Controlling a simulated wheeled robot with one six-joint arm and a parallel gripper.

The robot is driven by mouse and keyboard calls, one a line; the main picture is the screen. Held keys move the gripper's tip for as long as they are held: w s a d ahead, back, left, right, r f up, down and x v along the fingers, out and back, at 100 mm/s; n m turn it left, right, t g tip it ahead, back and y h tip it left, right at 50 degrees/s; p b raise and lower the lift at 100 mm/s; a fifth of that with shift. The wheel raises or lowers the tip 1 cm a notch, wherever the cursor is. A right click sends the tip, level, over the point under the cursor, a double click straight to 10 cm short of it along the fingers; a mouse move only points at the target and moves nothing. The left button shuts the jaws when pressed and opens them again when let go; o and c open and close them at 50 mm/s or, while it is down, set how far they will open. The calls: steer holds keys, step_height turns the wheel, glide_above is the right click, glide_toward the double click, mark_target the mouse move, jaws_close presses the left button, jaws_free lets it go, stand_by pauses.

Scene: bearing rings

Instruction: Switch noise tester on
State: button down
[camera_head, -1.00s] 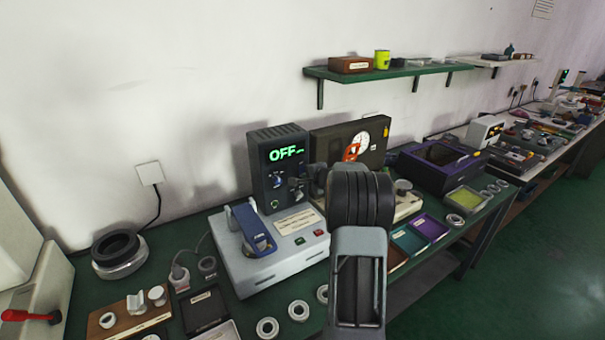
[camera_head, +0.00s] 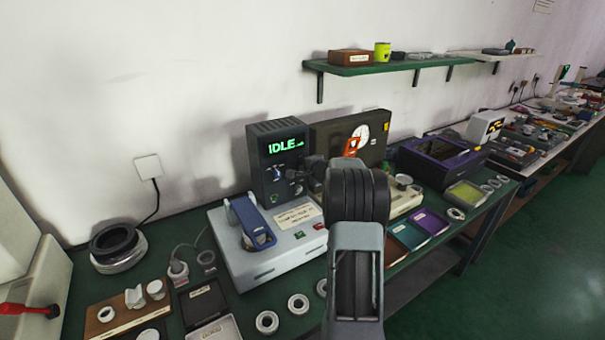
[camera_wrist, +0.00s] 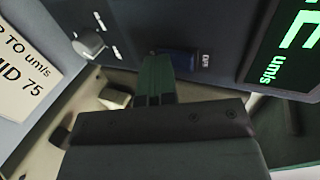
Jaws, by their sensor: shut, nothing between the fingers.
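The noise tester (camera_head: 257,165) is a dark upright box on a light grey base (camera_head: 235,270), with a blue lever arm (camera_head: 250,222). Its green display (camera_head: 285,145) reads IDLE. In the wrist view part of the display (camera_wrist: 290,45) shows at the right. My gripper (camera_wrist: 158,65) is shut and empty. Its fingertips are at the dark front panel, at or just by a small dark blue switch (camera_wrist: 188,60) with a white label. The fingers partly cover the switch, and I cannot tell whether they touch it. In the head view my arm hides part of the tester's right side.
A grey knob (camera_wrist: 88,45) sits on the panel left of my fingers. A dark box with a dial (camera_head: 375,128) stands behind my arm. Metal rings (camera_head: 298,303) lie in front of the base. A purple box (camera_head: 440,160) stands further right. A shelf (camera_head: 380,68) hangs above.

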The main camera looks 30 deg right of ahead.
steer(key=shift+r, duration=0.15)
steer(key=shift+r, duration=0.8)
steer(key=shift+f, duration=0.1)
steer(key=b+v, duration=0.4)
steer(key=v, duration=1)
steer(key=shift+f, duration=0.25)
steer(key=shift+a, duration=0.1)
